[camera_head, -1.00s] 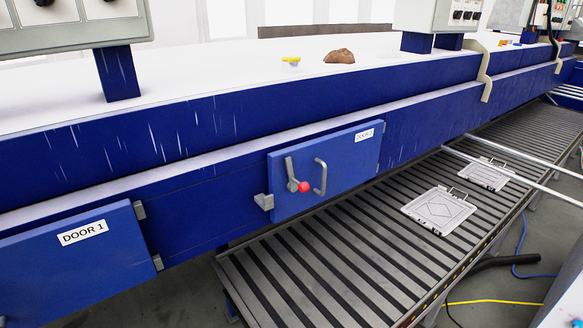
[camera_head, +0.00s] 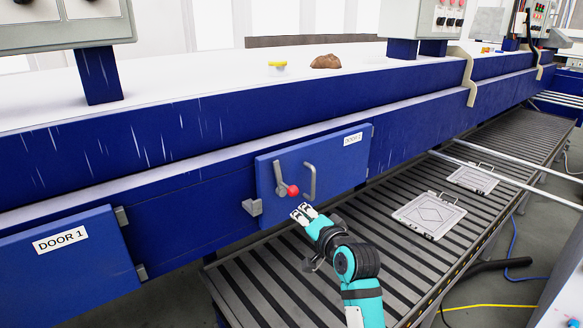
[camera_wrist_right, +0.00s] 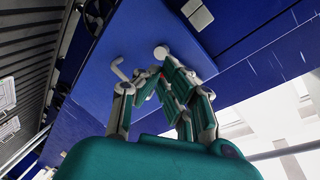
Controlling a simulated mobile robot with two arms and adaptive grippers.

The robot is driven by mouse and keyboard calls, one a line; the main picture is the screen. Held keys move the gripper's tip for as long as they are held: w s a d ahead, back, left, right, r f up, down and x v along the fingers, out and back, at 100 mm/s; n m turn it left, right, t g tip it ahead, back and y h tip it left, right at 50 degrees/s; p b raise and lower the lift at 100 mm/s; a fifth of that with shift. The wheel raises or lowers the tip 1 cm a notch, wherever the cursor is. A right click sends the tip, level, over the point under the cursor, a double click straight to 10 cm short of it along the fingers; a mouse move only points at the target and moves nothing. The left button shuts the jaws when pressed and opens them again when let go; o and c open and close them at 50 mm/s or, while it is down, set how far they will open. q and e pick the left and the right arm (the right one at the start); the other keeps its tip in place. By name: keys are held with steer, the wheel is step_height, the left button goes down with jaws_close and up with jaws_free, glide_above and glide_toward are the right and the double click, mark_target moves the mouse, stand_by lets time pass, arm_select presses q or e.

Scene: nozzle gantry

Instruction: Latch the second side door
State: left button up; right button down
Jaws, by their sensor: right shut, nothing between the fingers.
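The second side door (camera_head: 336,170) is a blue panel with a label reading DOOR 2, set in the blue side of the machine. It carries a grey latch lever (camera_head: 280,178) with a red knob (camera_head: 293,191) and a grey pull handle (camera_head: 310,181). A grey catch block (camera_head: 252,207) sits at the door's lower left edge. My right gripper (camera_head: 304,211) is shut and empty, just below the red knob and apart from it. In the right wrist view the fingers point at the door (camera_wrist_right: 135,45), with the handle (camera_wrist_right: 118,70) left of them. My left gripper is not in view.
A roller conveyor (camera_head: 400,180) runs below the door, with flat grey plates (camera_head: 429,214) lying on it. Door 1 (camera_head: 62,260) is at the left. Two metal rails (camera_head: 520,178) cross the conveyor at the right. A brown lump (camera_head: 326,61) and a yellow-topped item (camera_head: 277,66) sit on the white top.

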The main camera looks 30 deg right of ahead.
steer(key=w+d+r+m+t+h, duration=0.2)
steer(key=d+r+m, duration=0.3)
steer(key=r, duration=0.2)
steer(key=shift+d+r+h, duration=0.3)
steer(key=shift+d, duration=0.1)
steer(key=shift+w, duration=0.1)
steer(key=x, duration=0.5)
steer(key=p+x, duration=0.1)
steer(key=x, duration=0.4)
steer(key=shift+r+p, duration=0.25)
steer(key=shift+p, duration=0.05)
steer(key=a, duration=0.1)
steer(key=a+p, duration=0.1)
steer(key=a, duration=0.1)
steer(key=shift+a+f, duration=0.25)
steer(key=shift+f, duration=0.1)
steer(key=shift+s+a, duration=0.25)
steer(key=shift+a, duration=0.1)
steer(key=shift+f, duration=0.1)
steer(key=shift+w+d, duration=0.1)
steer(key=shift+t, duration=0.3)
